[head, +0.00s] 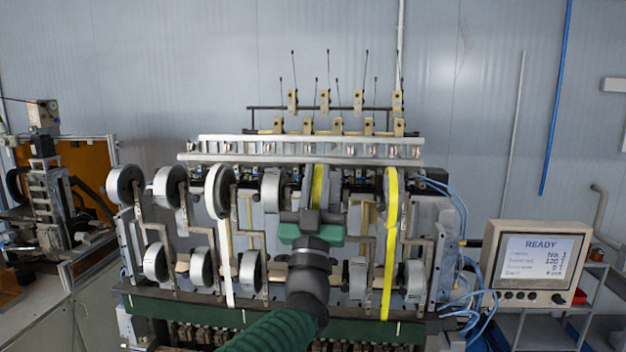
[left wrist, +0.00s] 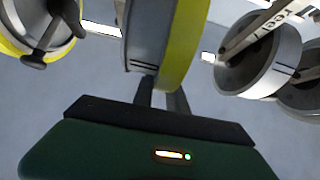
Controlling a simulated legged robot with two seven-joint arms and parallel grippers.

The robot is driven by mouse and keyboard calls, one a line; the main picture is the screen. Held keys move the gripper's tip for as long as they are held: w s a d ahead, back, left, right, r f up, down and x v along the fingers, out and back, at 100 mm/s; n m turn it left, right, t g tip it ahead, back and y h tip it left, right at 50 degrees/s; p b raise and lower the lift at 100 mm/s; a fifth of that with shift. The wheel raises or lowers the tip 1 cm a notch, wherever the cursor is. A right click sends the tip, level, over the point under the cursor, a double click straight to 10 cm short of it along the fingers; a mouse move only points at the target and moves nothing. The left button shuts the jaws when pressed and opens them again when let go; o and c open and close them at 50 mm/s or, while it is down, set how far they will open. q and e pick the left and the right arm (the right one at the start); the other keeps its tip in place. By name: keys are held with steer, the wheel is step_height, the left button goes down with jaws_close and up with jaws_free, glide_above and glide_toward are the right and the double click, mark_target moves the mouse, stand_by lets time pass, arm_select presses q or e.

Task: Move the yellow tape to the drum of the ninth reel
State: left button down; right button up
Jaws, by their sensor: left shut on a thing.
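A yellow tape (head: 318,186) is around a grey reel drum in the upper row, just above my left gripper in the head view. It also shows as a yellow band (left wrist: 181,45) in the left wrist view. My left gripper (head: 312,208) reaches up from below; in the left wrist view its fingers (left wrist: 161,96) are close together at the band's lower edge, shut on it. The fingertips are partly hidden. A second yellow tape (head: 391,240) hangs long from a reel to the right. I cannot tell which drum is the ninth. My right gripper is not in view.
A white tape (head: 224,245) hangs from a reel to the left. Several grey reels (head: 167,187) on bent brackets stand in two rows close around my gripper. A metal rail (head: 300,147) runs above. A control panel (head: 535,262) reading READY stands at right.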

arm_select(q)
steer(key=shift+s+d, duration=0.15)
steer(key=shift+d, duration=0.5)
steer(key=c, duration=1.6)
jaws_free()
steer(key=b+v, duration=0.5)
steer(key=b, duration=0.3)
steer(key=shift+s, duration=0.35)
